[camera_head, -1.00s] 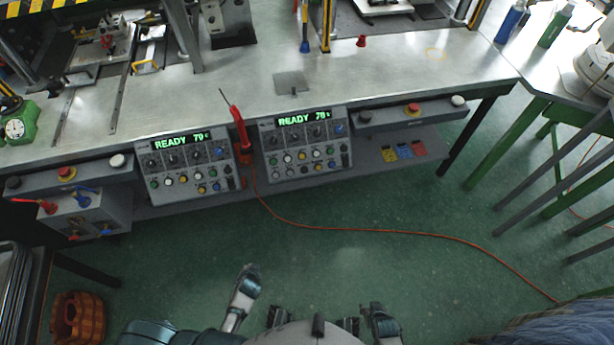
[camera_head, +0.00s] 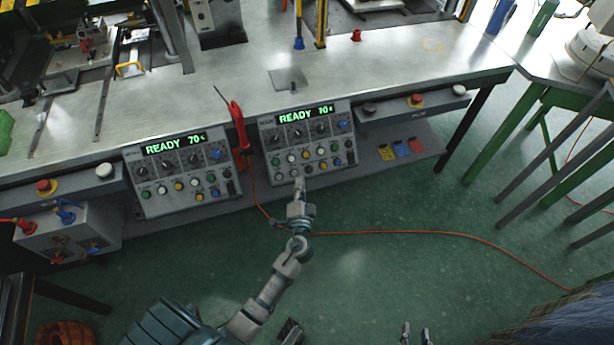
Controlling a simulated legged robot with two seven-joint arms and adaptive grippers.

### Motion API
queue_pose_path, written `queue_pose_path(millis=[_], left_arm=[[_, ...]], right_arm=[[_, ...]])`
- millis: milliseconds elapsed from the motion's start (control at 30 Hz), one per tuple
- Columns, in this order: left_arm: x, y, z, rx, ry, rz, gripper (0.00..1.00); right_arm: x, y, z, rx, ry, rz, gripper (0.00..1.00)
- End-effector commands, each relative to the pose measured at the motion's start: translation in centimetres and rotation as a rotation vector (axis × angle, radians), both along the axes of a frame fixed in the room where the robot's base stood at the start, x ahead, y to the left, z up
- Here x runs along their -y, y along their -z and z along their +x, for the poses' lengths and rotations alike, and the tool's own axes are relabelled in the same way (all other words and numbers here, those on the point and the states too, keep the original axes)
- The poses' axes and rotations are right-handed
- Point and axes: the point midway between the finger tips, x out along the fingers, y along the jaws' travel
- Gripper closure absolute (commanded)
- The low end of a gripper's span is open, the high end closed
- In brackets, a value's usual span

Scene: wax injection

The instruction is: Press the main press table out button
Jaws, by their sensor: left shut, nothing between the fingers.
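Two grey control panels with green "READY" displays are fixed along the front of the workbench: a left panel (camera_head: 172,175) and a right panel (camera_head: 291,135). Each carries dark knobs and rows of coloured buttons; the labels are too small to read, so I cannot tell which button is table out. My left gripper (camera_head: 299,183) is shut and empty, with its tip at the lower edge of the right panel, below the lower button row. I cannot tell whether it touches. My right gripper (camera_head: 415,334) is low at the bottom edge, its fingers apart, away from the panels.
A red-handled tool (camera_head: 238,126) stands between the panels, with an orange cable (camera_head: 420,232) running across the floor. Control bars with red stop buttons (camera_head: 416,100) flank the panels. A grey valve box (camera_head: 70,235) is at left.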

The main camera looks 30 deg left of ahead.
Motion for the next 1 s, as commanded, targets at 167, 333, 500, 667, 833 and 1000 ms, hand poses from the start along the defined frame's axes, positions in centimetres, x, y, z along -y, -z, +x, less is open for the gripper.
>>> queue_pose_path(millis=[167, 333, 500, 667, 833, 1000], left_arm=[[0.3, -0.4, 0.0, 0.007, 0.0, 0.009, 1.0], [0.0, -0.3, 0.0, 0.006, -0.001, 0.005, 1.0], [-0.6, 0.4, 0.3, 0.004, 0.0, 0.002, 1.0], [-1.5, 1.6, 1.1, 0.003, 0.0, 0.002, 1.0], [-2.6, 3.0, 2.2, 0.003, 0.0, 0.004, 1.0], [-3.6, 4.3, 3.2, 0.002, 0.001, 0.006, 1.0]], right_arm=[[0.3, -0.2, 0.0, 0.005, 0.0, 0.002, 0.6], [0.0, -0.2, 0.0, 0.005, 0.0, -0.001, 0.6], [-0.5, -0.6, 0.5, 0.042, -0.002, 0.005, 0.6], [-1.0, -1.6, 1.7, 0.144, -0.006, 0.033, 0.6], [-1.5, -3.5, 3.0, 0.296, -0.011, 0.077, 0.6], [-2.0, -5.8, 3.9, 0.46, -0.015, 0.127, 0.6]])
